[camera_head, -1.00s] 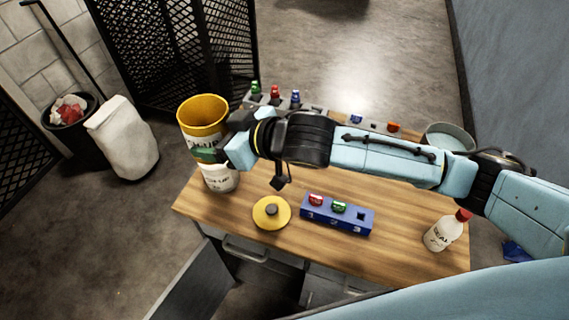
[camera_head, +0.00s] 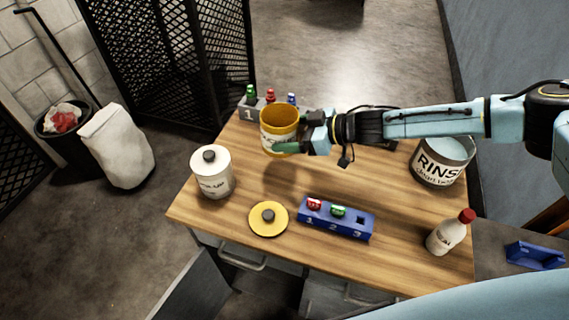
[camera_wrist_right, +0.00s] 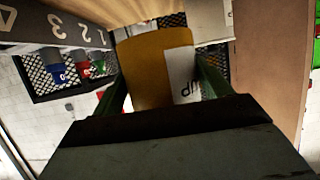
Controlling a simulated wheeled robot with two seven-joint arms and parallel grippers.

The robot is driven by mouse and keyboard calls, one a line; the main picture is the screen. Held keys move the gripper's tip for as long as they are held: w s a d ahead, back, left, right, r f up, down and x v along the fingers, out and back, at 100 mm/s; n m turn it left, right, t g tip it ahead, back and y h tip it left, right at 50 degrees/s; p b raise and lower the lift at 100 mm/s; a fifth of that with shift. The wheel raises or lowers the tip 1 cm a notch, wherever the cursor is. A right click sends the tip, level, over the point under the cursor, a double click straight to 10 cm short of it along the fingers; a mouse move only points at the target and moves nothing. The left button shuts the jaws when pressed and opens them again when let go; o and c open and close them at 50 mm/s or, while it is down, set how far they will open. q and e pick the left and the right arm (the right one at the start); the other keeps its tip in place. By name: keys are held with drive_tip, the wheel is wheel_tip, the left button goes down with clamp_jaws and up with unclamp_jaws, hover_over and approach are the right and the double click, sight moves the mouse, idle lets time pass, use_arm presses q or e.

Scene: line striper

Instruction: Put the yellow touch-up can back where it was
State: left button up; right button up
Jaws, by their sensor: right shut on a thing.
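The yellow touch-up can (camera_head: 279,118) is open-topped with a white label and is held upright above the back left of the wooden table. My right gripper (camera_head: 290,147) is shut on it from the right, with a green finger across its lower front. In the right wrist view the can (camera_wrist_right: 150,70) sits between the green fingers of the gripper (camera_wrist_right: 165,85). A yellow lid (camera_head: 268,219) with a dark knob lies flat on the front of the table. My left gripper is not in view.
A white lidded can (camera_head: 213,176) stands at the table's left. A blue numbered block (camera_head: 330,222) holds a red and a green piece. A grey numbered rack (camera_head: 247,114) stands behind the can. A rinse bucket (camera_head: 442,163) and red-capped bottle (camera_head: 447,235) stand right.

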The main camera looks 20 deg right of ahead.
wheel_tip(320, 180, down, 8)
drive_tip(key=shift+f+b, duration=0.2)
drive_tip(key=shift+b, duration=0.65)
drive_tip(key=shift+f, duration=0.25)
drive_tip(key=o, duration=1.2)
drive_tip(key=shift+o, duration=0.3)
drive_tip(key=shift+r, duration=0.25)
drive_tip(key=shift+s+d+r, duration=0.15)
drive_tip(key=shift+d, duration=0.1)
drive_tip(key=p+v, duration=0.1)
drive_tip(key=v, duration=1)
drive_tip(key=shift+s+p, duration=0.15)
drive_tip(key=shift+p, duration=0.25)
